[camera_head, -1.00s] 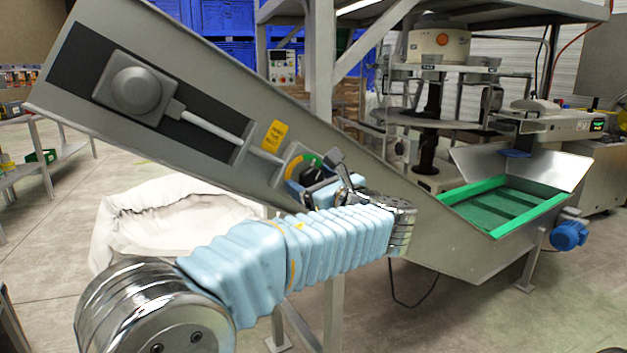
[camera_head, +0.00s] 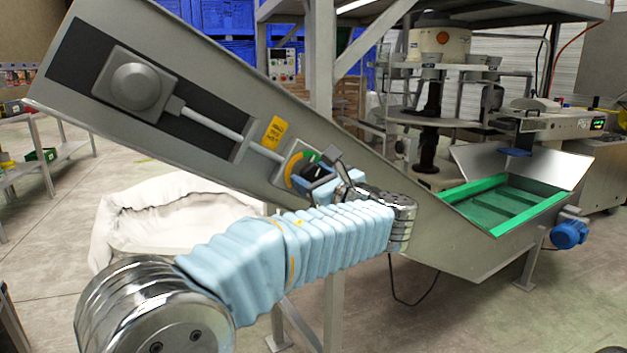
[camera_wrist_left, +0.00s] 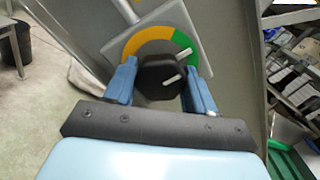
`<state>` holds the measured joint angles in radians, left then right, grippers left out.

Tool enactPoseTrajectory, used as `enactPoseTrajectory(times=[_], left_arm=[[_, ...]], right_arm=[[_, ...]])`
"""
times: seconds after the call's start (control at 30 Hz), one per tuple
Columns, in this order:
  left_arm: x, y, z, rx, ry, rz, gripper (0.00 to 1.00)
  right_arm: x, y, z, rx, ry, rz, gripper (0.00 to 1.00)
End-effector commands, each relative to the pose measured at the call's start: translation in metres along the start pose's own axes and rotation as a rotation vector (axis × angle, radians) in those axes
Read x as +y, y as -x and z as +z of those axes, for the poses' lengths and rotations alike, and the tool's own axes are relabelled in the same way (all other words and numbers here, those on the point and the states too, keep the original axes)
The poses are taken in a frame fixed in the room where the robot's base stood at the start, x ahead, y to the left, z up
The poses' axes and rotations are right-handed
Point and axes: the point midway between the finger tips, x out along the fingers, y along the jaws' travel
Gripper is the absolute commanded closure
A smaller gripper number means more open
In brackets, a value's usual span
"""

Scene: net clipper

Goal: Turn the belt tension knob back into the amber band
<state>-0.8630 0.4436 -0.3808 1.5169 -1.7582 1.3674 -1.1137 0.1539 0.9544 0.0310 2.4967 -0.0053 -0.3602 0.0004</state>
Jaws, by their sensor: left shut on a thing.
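The belt tension knob (camera_wrist_left: 158,76) is black with white marks and sits in front of a dial plate (camera_wrist_left: 203,48) on the sloping conveyor side. The amber band (camera_wrist_left: 143,47) curves over its left and top, the green band (camera_wrist_left: 186,44) lies at its upper right. One white mark lies at the green band, another on the knob's right face. My left gripper (camera_wrist_left: 160,73) is shut on the knob, its blue fingers on either side. In the head view, my left gripper (camera_head: 314,180) reaches the dial plate (camera_head: 291,152) and largely hides the knob.
A rod (camera_head: 215,130) runs from a grey housing (camera_head: 133,86) down to the dial, past a yellow label (camera_head: 274,132). A green-edged conveyor tray (camera_head: 497,207) and blue motor (camera_head: 569,234) are at right. A white sack (camera_head: 165,220) stands behind my arm.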

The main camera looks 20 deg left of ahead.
Motion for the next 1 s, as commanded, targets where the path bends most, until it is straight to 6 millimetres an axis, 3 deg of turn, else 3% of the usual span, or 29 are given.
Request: enactPoseTrajectory(times=[1.0], left_arm=[[0.000, 0.001, -0.006, 0.003, 0.893, 0.001, 0.76]], right_arm=[[0.041, -0.067, -0.007, 0.024, -0.022, 0.022, 0.57]])
